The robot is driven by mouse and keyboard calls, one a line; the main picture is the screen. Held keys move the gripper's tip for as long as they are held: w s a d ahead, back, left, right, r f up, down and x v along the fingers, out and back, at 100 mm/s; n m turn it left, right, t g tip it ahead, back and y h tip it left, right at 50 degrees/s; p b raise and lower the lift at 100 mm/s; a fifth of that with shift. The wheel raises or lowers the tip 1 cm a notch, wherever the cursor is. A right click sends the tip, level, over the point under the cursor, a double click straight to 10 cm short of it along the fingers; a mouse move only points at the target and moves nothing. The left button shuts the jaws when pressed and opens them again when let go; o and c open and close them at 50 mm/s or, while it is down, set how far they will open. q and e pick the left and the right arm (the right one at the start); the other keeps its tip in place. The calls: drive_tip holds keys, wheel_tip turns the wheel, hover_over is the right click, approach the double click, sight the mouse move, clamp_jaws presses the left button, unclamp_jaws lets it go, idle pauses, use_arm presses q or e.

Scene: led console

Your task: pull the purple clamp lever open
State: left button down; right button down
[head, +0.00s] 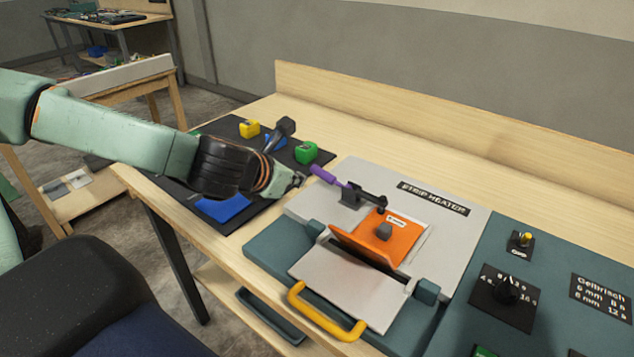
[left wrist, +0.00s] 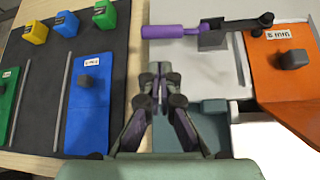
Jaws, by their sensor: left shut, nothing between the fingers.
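The purple clamp lever (head: 327,175) is a purple handle on a dark metal clamp (head: 362,195), mounted on the light grey plate of the strip heater (head: 440,217). In the left wrist view the purple lever (left wrist: 176,31) lies sideways, pointing left, with its clamp (left wrist: 235,33) to its right. My left gripper (head: 298,181) is shut and empty, just left of the lever's tip in the head view. My right gripper is not in view.
An orange plate (head: 388,238) with a dark knob lies under the clamp arm. A yellow handle (head: 325,315) sits at the front of the heater. A dark mat (head: 237,127) with yellow, blue and green blocks lies at the left. A control panel (head: 550,265) is at the right.

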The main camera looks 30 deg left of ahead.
sight(328, 178)
use_arm(q)
drive_tip(key=shift+a+f+b, duration=0.25)
drive_tip(key=shift+f+b, duration=0.15)
drive_tip(key=shift+b, duration=0.25)
drive_tip(key=shift+w+f+b, duration=0.15)
drive_tip(key=shift+w+b, duration=0.15)
drive_tip(key=shift+b, duration=0.05)
drive_tip(key=shift+w+d+f+b, duration=0.15)
drive_tip(key=shift+w+f+b, duration=0.2)
drive_tip(key=shift+w+b, duration=0.15)
drive_tip(key=shift+w+d+f+b, duration=0.1)
drive_tip(key=shift+w+f+b, duration=0.3)
drive_tip(key=shift+w, duration=0.2)
drive_tip(key=shift+w+a+f+b, duration=0.2)
drive_tip(key=shift+w+f+b, duration=0.2)
drive_tip(key=shift+b, duration=0.2)
drive_tip(key=b+x, duration=0.2)
drive_tip(key=x, duration=0.2)
drive_tip(key=shift+w+d, duration=0.15)
drive_tip(key=shift+w, duration=0.05)
drive_tip(key=shift+s+r, duration=0.1)
drive_tip(key=shift+r, duration=0.05)
drive_tip(key=shift+w, duration=0.2)
drive_tip(key=shift+w+b, duration=0.1)
drive_tip(key=shift+b, duration=0.2)
